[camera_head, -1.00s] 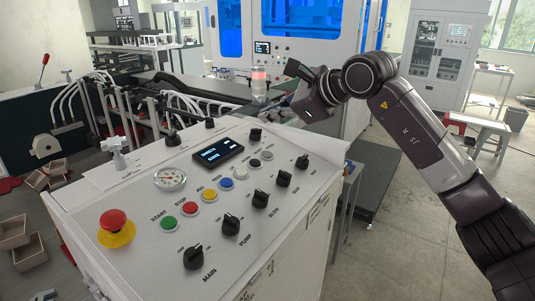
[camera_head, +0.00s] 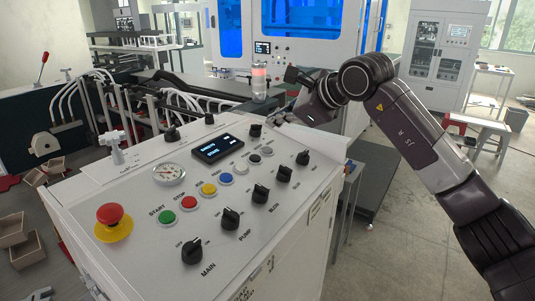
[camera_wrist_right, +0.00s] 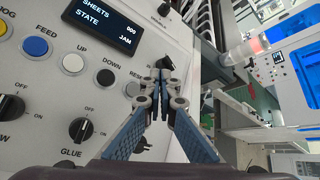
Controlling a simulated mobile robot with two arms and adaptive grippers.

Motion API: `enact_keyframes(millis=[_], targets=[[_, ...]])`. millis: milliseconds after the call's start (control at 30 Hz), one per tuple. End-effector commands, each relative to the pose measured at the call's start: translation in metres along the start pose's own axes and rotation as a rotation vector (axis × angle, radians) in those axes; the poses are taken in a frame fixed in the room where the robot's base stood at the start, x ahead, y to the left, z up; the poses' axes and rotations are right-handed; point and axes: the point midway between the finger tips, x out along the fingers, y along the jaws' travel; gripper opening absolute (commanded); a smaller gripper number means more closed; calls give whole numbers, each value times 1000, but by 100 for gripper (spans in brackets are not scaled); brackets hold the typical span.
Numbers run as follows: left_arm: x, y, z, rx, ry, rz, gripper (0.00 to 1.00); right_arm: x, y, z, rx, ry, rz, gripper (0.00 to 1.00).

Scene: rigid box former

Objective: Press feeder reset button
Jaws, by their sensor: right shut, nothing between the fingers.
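The reset button is a grey button (camera_wrist_right: 132,89) labelled "RES…" in the right wrist view, partly hidden by my finger. In the head view it is the last button (camera_head: 267,150) of the row on the sloped control panel (camera_head: 130,185). My right gripper (camera_wrist_right: 160,76) is shut and empty, with its blue-padded fingers converging. Contact with the button cannot be told. The display (camera_wrist_right: 105,17) reads "SHEETS 000, STATE JAM". My left gripper is out of view.
Black button (camera_wrist_right: 110,80) and white button (camera_wrist_right: 73,63) sit beside the reset button. Black knobs (camera_head: 283,174) line the panel's right side, and one knob (camera_head: 255,130) is near my gripper. A red emergency button (camera_head: 110,214) is at the front left. A signal lamp (camera_head: 259,80) stands behind.

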Motion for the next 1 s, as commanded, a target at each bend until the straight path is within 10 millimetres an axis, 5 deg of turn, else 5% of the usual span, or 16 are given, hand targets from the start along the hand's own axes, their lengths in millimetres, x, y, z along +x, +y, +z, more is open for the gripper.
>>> enact_keyframes(millis=[333, 1000], targets=[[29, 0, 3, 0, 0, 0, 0, 34, 25, -25, -1, -1, 0, 0], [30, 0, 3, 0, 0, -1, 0, 37, 27, -26, 0, -1, 0, 0]])
